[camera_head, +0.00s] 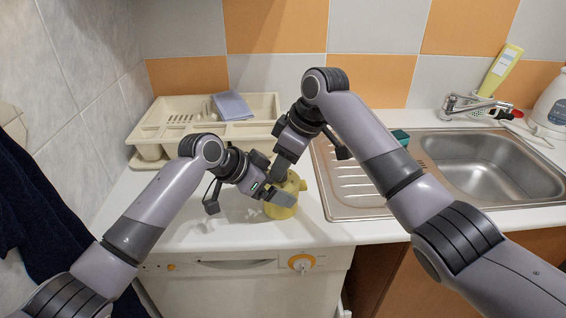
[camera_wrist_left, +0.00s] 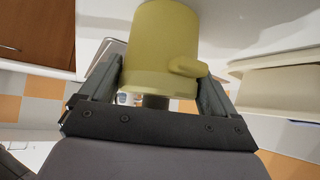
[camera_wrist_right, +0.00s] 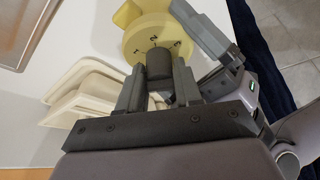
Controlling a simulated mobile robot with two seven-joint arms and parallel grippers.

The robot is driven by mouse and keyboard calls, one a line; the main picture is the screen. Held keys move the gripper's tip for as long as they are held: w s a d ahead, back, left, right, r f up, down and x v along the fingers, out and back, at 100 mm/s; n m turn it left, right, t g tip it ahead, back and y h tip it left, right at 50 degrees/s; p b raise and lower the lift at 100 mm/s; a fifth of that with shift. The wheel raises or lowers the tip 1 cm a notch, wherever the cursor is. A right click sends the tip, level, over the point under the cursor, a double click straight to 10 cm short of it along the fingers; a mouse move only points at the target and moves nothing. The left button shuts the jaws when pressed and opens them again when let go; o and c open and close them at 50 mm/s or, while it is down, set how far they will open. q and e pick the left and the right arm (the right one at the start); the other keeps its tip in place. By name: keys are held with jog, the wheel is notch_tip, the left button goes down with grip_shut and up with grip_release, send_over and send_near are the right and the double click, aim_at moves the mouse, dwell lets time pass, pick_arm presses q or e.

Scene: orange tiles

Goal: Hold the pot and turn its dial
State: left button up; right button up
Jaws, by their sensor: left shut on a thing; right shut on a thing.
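The yellow pot (camera_head: 280,212) stands on the white counter, partly hidden behind my grippers. My left gripper (camera_head: 282,194) comes in from the left, with its fingers on both sides of the pot's body (camera_wrist_left: 165,40). In the left wrist view the pot shows a small rounded lug on its side. My right gripper (camera_head: 284,168) points down at the pot from above. In the right wrist view its fingers are shut on the dark grey dial (camera_wrist_right: 158,66), in front of a yellow face (camera_wrist_right: 150,34) marked with the numbers 1, 2 and 3.
A cream dish rack (camera_head: 160,128) with a folded blue-grey cloth (camera_head: 233,106) stands behind to the left. A steel sink (camera_head: 480,165) with a draining board (camera_head: 350,185) lies to the right. A dark towel (camera_head: 40,200) hangs at the left. The counter's front edge is close.

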dwell(0.3)
jog(key=o, duration=1)
jog(key=shift+c, duration=0.2)
jog(key=shift+r, duration=0.1)
jog(key=v, duration=1.2)
jog(key=shift+s+a, duration=0.1)
